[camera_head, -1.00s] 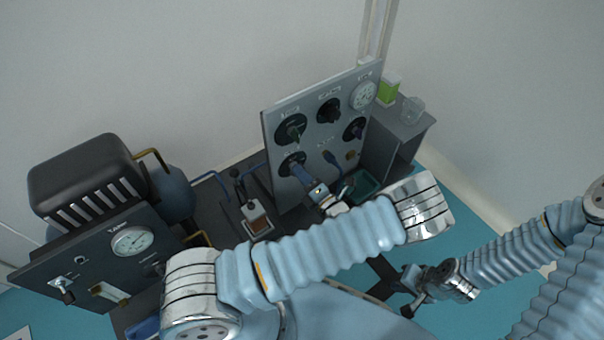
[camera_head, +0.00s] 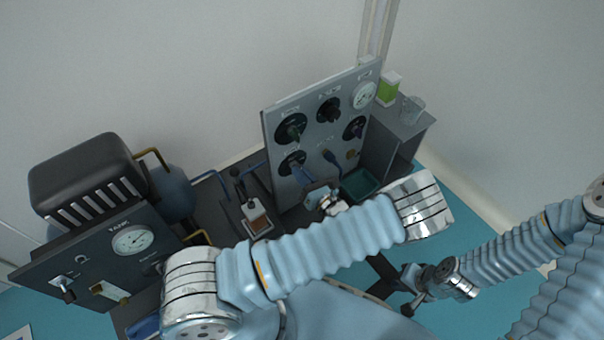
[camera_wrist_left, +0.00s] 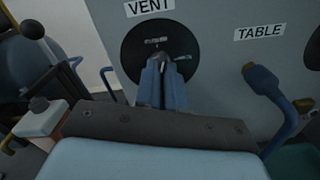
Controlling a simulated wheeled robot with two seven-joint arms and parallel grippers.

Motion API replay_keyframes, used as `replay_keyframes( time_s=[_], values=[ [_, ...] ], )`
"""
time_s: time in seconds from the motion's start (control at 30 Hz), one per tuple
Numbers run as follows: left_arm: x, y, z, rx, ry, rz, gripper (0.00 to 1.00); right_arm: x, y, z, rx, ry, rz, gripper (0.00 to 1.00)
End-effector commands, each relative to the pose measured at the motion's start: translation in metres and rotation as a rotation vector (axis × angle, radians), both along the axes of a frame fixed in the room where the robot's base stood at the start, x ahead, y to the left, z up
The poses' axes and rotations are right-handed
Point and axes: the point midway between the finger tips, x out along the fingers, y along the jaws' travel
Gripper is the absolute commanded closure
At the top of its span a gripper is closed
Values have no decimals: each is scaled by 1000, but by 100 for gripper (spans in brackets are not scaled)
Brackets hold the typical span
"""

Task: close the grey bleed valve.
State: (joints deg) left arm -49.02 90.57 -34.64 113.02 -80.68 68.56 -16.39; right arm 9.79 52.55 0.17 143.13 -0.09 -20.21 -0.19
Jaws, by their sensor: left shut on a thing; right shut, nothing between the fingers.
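The grey bleed valve (camera_wrist_left: 156,41) is a knob on a round black dial under the label VENT, on the upright grey panel. In the head view its dial (camera_head: 290,161) is at the panel's lower left. My left gripper (camera_wrist_left: 164,62) is shut on the knob, its two blue fingers pointing at the dial's middle. The left gripper also shows in the head view (camera_head: 299,171). My right gripper (camera_head: 409,307) is shut and empty, low and away from the panel.
The panel (camera_head: 314,145) carries other dark dials, a white gauge (camera_head: 364,95) and a blue lever (camera_wrist_left: 281,98) labelled TABLE, close right of my left gripper. A second panel with a gauge (camera_head: 133,240) stands at left. A teal tray (camera_head: 360,184) lies beside the panel foot.

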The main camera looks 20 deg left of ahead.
Motion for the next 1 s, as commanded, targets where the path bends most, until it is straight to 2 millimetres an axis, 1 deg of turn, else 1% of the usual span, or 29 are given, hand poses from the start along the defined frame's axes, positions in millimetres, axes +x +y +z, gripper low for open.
replay_keyframes(
  time_s=[0.03, 0.2, 0.47, 0.73, 1.0],
  values=[
    [-1, -2, -2, -23, -27, -1, 100, 0, 0, -1, 0, 0, 0, 100],
    [-1, -2, -3, -89, -139, -1, 100, 0, 0, -2, 0, 1, 0, 100],
    [-1, -2, -3, -159, -257, 0, 100, 0, 0, -3, 1, 1, 0, 100],
    [-1, -2, -3, -189, -307, 0, 100, 0, 0, -4, 1, 1, 0, 100],
    [-1, -2, -3, -193, -312, 1, 100, 0, 0, -4, 1, 1, 0, 100]
  ],
)
